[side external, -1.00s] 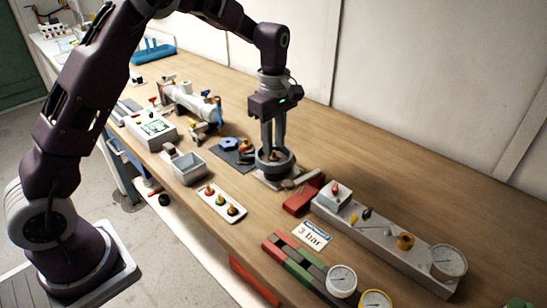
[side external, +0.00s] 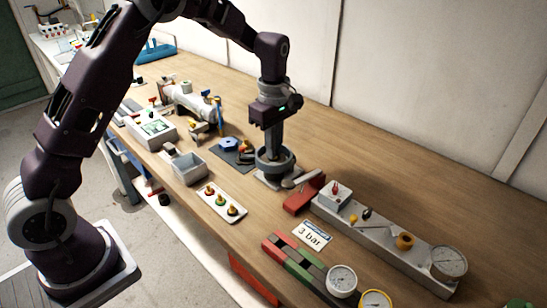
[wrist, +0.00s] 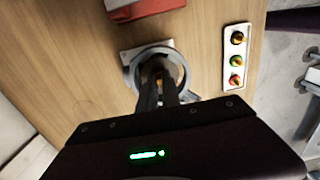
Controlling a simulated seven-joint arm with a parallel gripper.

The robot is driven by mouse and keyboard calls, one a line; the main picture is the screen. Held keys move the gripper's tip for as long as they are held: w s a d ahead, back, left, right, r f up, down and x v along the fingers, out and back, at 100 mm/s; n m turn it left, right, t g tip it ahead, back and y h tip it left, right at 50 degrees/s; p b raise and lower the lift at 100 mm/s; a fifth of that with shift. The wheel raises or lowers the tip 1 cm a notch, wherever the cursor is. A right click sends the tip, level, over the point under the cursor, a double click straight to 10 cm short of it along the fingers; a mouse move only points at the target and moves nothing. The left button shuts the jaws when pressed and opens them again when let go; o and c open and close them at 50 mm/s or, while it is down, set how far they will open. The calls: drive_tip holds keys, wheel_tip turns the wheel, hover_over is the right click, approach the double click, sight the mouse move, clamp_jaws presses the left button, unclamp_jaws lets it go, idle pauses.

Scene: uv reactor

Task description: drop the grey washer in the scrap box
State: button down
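My gripper (side external: 272,150) points straight down, with its fingertips inside a dark grey ring-shaped holder (side external: 262,167) on a flat base. The ring also shows in the wrist view (wrist: 182,68), where the fingers (wrist: 161,82) look close together with a small amber-brown thing (wrist: 158,64) by their tips. Whether they grip it is unclear. I cannot make out a separate grey washer; the fingers and ring wall hide part of the inside. An open grey box (side external: 190,172), possibly the scrap box, stands left of the ring, apart from my gripper.
A red block (side external: 301,199) lies close right of the ring. A white strip with several coloured knobs (side external: 221,203) lies in front. A pipe assembly (side external: 188,103) stands at left. The wood behind the ring is clear.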

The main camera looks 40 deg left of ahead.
idle(0.3)
drive_tip(key=shift+r, duration=2.5)
drive_tip(key=shift+r, duration=0.15)
wheel_tip(320, 180, up, 4)
drive_tip(key=s+a, duration=1.4)
drive_tip(key=shift+s+a+f, duration=0.1)
drive_tip(key=shift+s+f, duration=0.05)
drive_tip(key=shift+f, duration=1.6)
drive_tip(key=shift+s+a+f, duration=0.15)
drive_tip(key=shift+s+f, duration=0.05)
drive_tip(key=shift+f, duration=1.55)
drive_tip(key=shift+s+a+f, duration=0.1)
drive_tip(key=shift+s+f, duration=0.05)
drive_tip(key=shift+f, duration=1.6)
